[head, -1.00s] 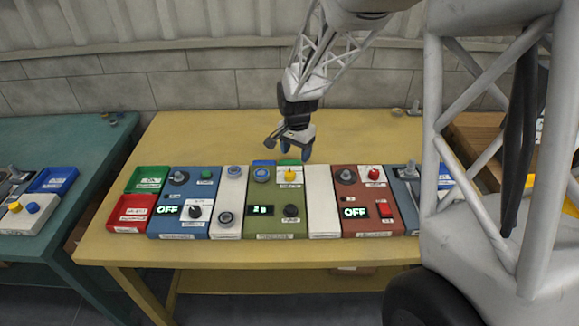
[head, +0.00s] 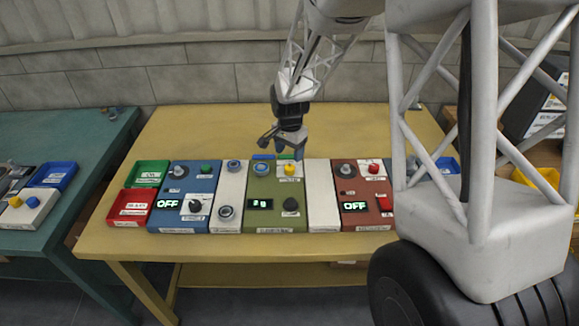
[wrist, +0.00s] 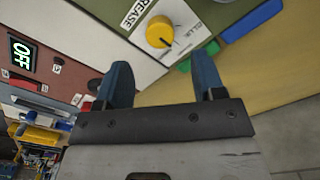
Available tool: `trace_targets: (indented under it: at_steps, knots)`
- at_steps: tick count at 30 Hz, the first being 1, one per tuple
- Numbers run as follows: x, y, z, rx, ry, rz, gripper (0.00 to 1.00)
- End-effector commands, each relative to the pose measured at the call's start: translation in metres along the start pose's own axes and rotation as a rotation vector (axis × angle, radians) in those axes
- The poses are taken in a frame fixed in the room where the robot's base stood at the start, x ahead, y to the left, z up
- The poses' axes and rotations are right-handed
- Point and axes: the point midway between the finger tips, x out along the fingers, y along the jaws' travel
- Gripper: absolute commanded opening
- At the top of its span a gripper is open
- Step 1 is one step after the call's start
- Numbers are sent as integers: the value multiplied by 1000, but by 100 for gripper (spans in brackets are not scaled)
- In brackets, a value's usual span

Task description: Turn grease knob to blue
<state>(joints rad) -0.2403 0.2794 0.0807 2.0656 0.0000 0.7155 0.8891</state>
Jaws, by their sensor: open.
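The grease knob (head: 290,169) is yellow and sits on a white plate at the far right of the olive panel (head: 262,213). In the wrist view the knob (wrist: 160,32) shows a dark pointer mark on its lower right side, towards my fingers. The plate reads GREASE; other lettering beside it is hard to read. A green tab (wrist: 207,48) and a blue tab (wrist: 250,20) lie along the panel's edge. My gripper (wrist: 162,78) is open and empty, its blue fingers apart from the knob. In the head view my gripper (head: 290,150) hangs just behind the knob.
A blue panel (head: 183,215) stands left and a red-brown panel (head: 362,215) right, both displays reading OFF. The yellow bench (head: 200,140) is clear behind the panels.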

Motion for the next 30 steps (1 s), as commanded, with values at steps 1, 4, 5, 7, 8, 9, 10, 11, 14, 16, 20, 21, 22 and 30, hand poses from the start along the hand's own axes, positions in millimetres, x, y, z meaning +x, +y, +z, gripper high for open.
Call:
trace_targets:
  at_steps: [1, 4, 5, 7, 8, 9, 10, 11, 14, 16, 20, 21, 22, 30]
  knots:
    - [5, 0, 0, 0, -1, 2, 63]
    - [15, 0, 0, 0, -1, 2, 63]
    - [18, 0, 0, 0, -1, 1, 63]
    - [26, 0, 0, 0, -1, 2, 63]
    - [30, 0, 0, 0, -2, 2, 63]
    - [35, 0, 0, 0, -2, 2, 63]
    - [38, 0, 0, 0, -1, 1, 63]
    - [41, 0, 0, 0, -1, 1, 63]
    - [51, 0, 0, 0, -2, 2, 63]
    - [57, 0, 0, 0, -1, 1, 63]
    - [63, 0, 0, 0, -1, 1, 63]
    - [65, 0, 0, 0, -1, 1, 63]
    - [65, 0, 0, 0, -1, 1, 63]
    - [67, 0, 0, 0, 0, 0, 63]
